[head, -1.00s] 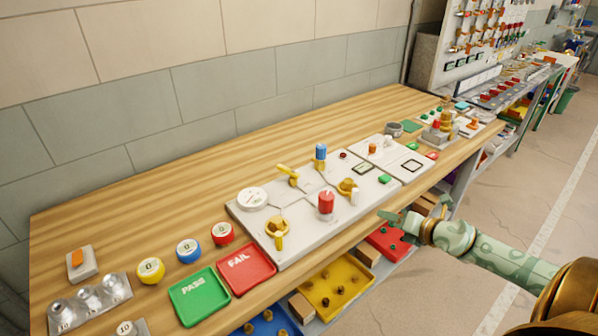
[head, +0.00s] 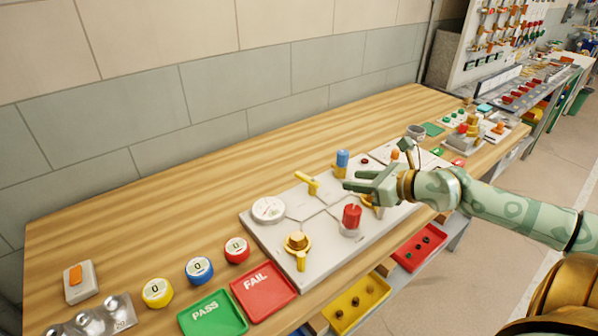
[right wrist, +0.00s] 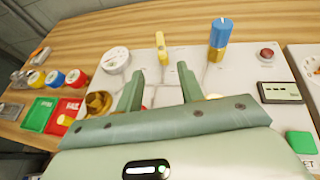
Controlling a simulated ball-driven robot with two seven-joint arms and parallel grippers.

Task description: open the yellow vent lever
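The yellow lever (head: 307,183) sits on the light grey panel (head: 270,238), near its back edge, just right of a round white gauge. It also shows in the right wrist view (right wrist: 160,45), beyond my fingertips. My right gripper (head: 352,181) is above the panel, to the right of the lever and apart from it. In the right wrist view its two fingers (right wrist: 158,85) are spread with nothing held between them. A second yellow handle (head: 298,248) on a brass hub is at the panel's front left. My left gripper is not in view.
A blue-topped yellow post (head: 342,162) stands between the lever and my right gripper's far side. A red knob (head: 351,215) rises just below the fingers. The gauge (head: 268,209) lies left of the lever. Bare wooden bench (head: 200,180) is behind the panel.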

